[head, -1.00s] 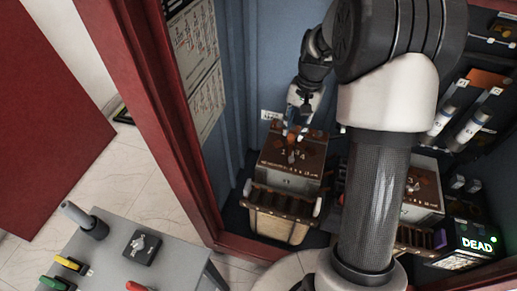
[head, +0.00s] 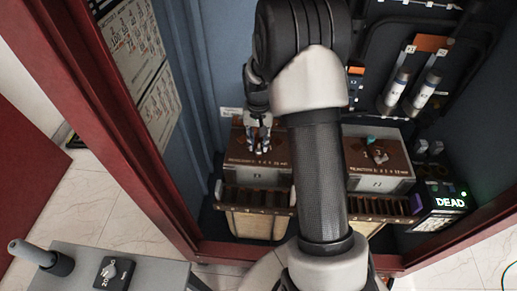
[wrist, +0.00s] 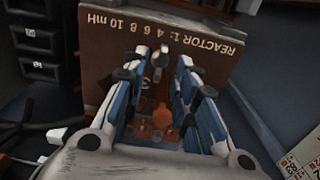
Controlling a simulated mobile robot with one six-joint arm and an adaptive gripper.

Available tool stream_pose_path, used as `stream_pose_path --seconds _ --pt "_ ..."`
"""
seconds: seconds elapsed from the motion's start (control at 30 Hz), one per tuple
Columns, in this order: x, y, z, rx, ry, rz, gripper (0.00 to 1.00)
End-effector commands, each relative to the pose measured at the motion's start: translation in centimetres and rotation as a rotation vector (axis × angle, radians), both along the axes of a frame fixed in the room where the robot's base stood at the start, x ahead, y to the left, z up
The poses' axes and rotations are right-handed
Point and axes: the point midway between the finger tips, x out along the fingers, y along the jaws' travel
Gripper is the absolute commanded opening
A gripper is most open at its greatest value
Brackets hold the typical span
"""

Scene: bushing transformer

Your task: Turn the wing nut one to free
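My gripper (head: 259,140) is over the brown top of the left reactor box (head: 240,150) inside the cabinet. In the wrist view my gripper (wrist: 162,95) has its two blue-and-white fingers apart, with a clear gap between them. The brown panel (wrist: 118,55) there reads "REACTOR 1: 4 6 8 10 mH", upside down. Between the fingers are a copper-coloured round part (wrist: 162,118) and a small grey fitting near the fingertips. I cannot tell which of these belongs to wing nut one. In the head view the fingers hide that spot.
A second reactor box (head: 380,182) stands to the right, with a small fitting (head: 377,155) on its brown top. A box lit "DEAD" (head: 449,203) is at the right. The red cabinet frame (head: 135,125) borders the left. A grey bench (head: 150,268) is at the lower left.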

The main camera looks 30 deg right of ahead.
Motion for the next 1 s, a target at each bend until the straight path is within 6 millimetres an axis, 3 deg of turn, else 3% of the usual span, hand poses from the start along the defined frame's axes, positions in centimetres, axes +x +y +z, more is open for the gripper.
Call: stream_pose_path --seconds 0.03,0.2,0.57,1.0 --pt "0.0 0.0 -1.0 0.0 0.002 0.0 0.27" --pt "0.0 0.0 -2.5 0.0 0.0 0.0 0.27" --pt "0.0 0.0 -2.9 0.0 0.0 0.0 0.27" --pt "0.0 0.0 -2.8 0.0 0.0 0.0 0.0"
